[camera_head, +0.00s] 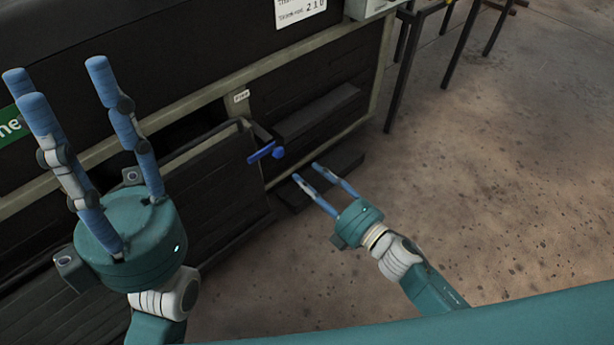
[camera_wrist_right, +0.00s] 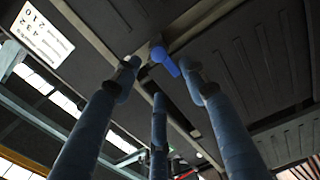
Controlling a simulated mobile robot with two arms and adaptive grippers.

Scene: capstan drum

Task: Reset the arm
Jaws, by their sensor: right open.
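My right gripper (camera_head: 307,172) is in the middle of the head view, its blue fingers apart and empty, pointing up and left toward the dark cabinet. In the right wrist view the fingers of this gripper (camera_wrist_right: 160,66) stand apart with nothing between them. My left gripper (camera_head: 57,70) is raised large at the left of the head view, its fingers spread and empty.
A blue handle with a round knob (camera_head: 278,152) juts from the cabinet front, just beyond my right fingertips with a gap apparent; it also shows in the right wrist view (camera_wrist_right: 164,59). Dark metal legs (camera_head: 404,60) stand at the upper right. The brown floor (camera_head: 500,190) at right is clear.

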